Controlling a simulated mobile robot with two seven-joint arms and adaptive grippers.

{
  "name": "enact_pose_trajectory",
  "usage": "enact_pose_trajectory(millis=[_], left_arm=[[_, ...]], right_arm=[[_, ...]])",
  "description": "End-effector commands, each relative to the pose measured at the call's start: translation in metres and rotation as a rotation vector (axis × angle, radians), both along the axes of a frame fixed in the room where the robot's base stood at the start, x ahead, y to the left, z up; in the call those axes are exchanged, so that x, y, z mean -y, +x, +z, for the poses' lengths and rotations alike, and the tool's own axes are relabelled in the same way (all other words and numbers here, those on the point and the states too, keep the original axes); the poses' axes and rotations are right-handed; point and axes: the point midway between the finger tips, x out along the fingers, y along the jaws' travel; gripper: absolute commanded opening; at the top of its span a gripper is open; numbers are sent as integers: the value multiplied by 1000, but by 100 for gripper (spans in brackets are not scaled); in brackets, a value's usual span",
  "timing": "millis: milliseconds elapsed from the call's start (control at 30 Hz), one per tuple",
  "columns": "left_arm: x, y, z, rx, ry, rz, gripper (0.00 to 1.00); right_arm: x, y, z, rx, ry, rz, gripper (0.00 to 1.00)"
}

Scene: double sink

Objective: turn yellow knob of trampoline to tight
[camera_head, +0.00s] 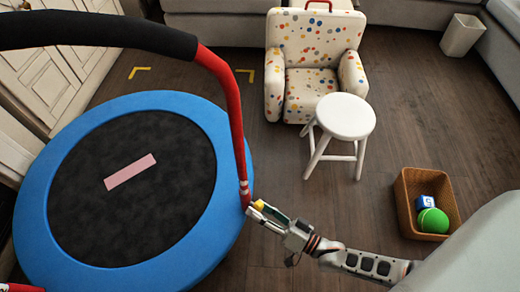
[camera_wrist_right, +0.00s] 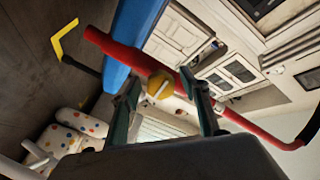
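The trampoline (camera_head: 38,215) has a blue padded rim, a black mat and a red handle bar (camera_head: 236,130) with a black foam grip. The yellow knob (camera_head: 259,204) sits low on the red bar at the rim's right side. My right gripper (camera_head: 263,211) is at the knob. In the right wrist view, the yellow knob (camera_wrist_right: 160,84) with a pale ridge lies between the two spread fingertips of my right gripper (camera_wrist_right: 161,80). Gaps show on both sides, so the fingers look open around it. My left gripper is not in view.
A white stool (camera_head: 345,117) and a dotted armchair (camera_head: 315,60) stand behind. A wicker basket (camera_head: 408,205) holds a green ball (camera_head: 433,221) and a blue block (camera_head: 425,202) at the right. A pink strip (camera_head: 130,172) lies on the mat. Wooden floor is clear between.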

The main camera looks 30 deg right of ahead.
Motion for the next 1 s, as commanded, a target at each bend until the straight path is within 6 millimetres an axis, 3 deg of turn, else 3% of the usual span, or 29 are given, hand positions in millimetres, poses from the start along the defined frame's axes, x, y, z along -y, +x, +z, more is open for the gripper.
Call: enact_pose_trajectory(millis=[167, 600, 1000], left_arm=[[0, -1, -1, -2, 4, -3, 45], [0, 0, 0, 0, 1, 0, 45], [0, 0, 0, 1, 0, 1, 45]], right_arm=[[3, -5, 0, -1, -2, 0, 45], [29, -61, 0, -1, -1, 0, 45], [32, -68, 0, 0, 0, 0, 45]])
